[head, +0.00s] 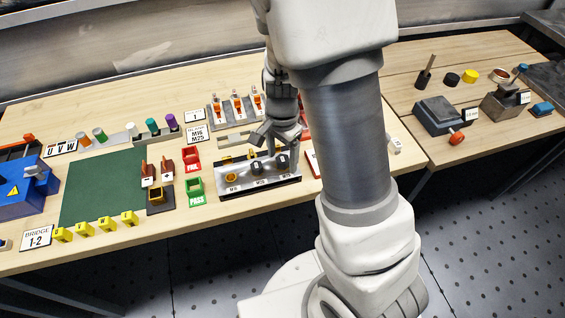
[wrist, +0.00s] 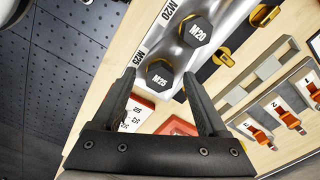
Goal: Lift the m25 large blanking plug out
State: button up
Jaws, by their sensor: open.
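The M25 large blanking plug (wrist: 159,75) is a black hexagonal cap with a brass-coloured rim, seated in the metal gland plate (head: 262,183). In the head view the plug (head: 283,160) is at the plate's right end. The M20 plug (wrist: 195,30) sits beside it. My gripper (wrist: 159,82) is open, with one finger on each side of the M25 plug in the wrist view. Whether the fingers touch it, and how high they are above it, I cannot tell. In the head view my gripper (head: 276,138) is over the plate's right part, partly behind my arm.
A green mat (head: 103,187) lies further left. A second table (head: 455,80) is at right.

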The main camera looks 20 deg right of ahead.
aim_at(282, 159)
jog(key=shift+c, duration=0.2)
grip_shut()
jog(key=shift+r, duration=0.1)
notch_tip(282, 159, up, 4)
jog(key=shift+p, duration=0.6)
jog(key=s+d+r, duration=0.6)
jog(key=d+r, duration=0.1)
jog(key=d, duration=0.3)
jog(key=shift+p, duration=0.35)
